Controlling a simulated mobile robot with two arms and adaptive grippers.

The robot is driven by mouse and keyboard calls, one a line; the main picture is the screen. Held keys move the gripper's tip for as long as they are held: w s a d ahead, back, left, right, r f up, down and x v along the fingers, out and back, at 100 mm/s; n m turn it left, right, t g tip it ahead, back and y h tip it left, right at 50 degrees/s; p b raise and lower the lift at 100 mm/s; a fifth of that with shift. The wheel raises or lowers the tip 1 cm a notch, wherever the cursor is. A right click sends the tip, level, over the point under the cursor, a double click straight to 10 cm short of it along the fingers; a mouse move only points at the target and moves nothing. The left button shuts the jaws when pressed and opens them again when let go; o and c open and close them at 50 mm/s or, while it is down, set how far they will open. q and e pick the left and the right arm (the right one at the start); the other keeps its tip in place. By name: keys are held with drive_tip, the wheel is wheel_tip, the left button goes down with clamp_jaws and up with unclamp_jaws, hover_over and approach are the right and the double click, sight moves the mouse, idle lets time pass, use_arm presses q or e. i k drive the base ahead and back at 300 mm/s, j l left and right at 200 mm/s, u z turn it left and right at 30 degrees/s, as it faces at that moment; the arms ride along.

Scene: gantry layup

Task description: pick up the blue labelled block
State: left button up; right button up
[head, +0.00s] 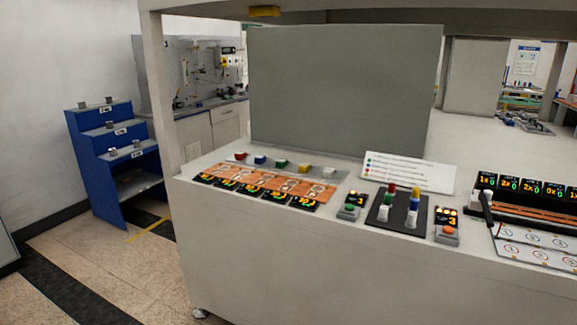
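A small blue block (260,159) sits in a row of coloured pieces on the grey strip at the left of the white counter. Any label on it is too small to read. In the row it stands between a red piece (240,156) and a green piece (281,163). A yellow piece (305,168) and a white piece (329,173) follow to the right. Neither of my grippers is in the head view.
Orange boards (270,182) lie before the row. A black panel with coloured pegs (397,215), an instruction sheet (410,172) and displays (527,188) stand further right. A grey upright panel (345,90) rises behind. A blue stepped rack (85,150) stands left; floor between is clear.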

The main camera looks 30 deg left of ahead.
sight(261, 159)
drive_tip(key=i+j, duration=0.2)
drive_tip(key=j, duration=0.15)
drive_tip(key=i+j, duration=0.45)
drive_tip(key=j, duration=0.25)
drive_tip(key=i+j, duration=0.25)
drive_tip(key=i+j+z, duration=0.1)
drive_tip(key=j, duration=0.4)
drive_tip(key=i, duration=0.1)
